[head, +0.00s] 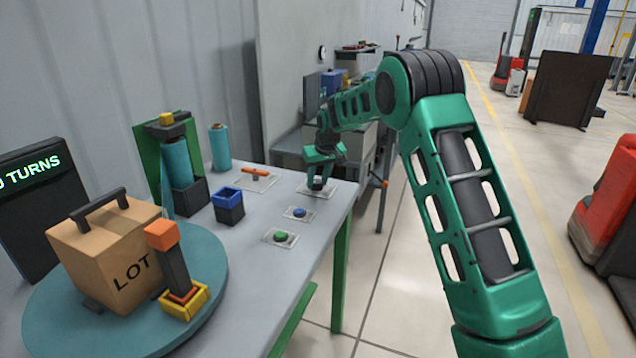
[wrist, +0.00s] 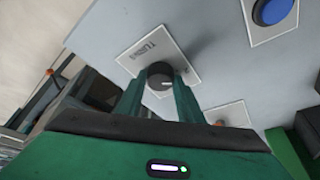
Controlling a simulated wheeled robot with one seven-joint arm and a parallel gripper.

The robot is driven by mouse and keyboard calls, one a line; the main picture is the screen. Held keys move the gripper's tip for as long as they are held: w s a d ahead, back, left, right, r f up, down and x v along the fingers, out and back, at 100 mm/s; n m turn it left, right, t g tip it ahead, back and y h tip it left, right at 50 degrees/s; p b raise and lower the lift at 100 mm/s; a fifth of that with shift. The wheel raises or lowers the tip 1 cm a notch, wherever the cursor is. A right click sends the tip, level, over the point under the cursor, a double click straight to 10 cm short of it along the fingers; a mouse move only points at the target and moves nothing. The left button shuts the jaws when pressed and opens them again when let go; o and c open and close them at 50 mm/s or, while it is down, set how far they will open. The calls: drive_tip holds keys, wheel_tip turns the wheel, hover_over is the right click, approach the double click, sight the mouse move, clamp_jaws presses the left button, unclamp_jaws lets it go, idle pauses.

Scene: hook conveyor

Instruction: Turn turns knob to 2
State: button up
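The turns knob (wrist: 160,75) is a small round black knob with a white pointer mark. It stands on a white plate (wrist: 143,52) lettered "TURNS", on the table. In the wrist view my gripper (wrist: 160,84) has one green finger on each side of the knob, and both appear to touch it. In the head view my gripper (head: 319,181) points down over the plate and hides most of the knob. The screen (head: 32,190) at the far left shows green text ending in "TURNS"; its number is cut off by the frame edge, so I cannot read it fully.
A blue button (head: 299,213), a green button (head: 281,237) and an orange lever (head: 256,172) sit on nearby plates. A blue-rimmed bin (head: 229,206) stands left of them. A box marked LOT (head: 105,255) rests on a round turntable (head: 205,300).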

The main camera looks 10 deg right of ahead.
drive_tip(key=o, duration=0.4)
drive_tip(key=shift+c, duration=0.2)
drive_tip(key=shift+r, duration=0.15)
drive_tip(key=v, duration=1)
drive_tip(key=shift+r, duration=0.2)
drive_tip(key=shift+s, duration=0.1)
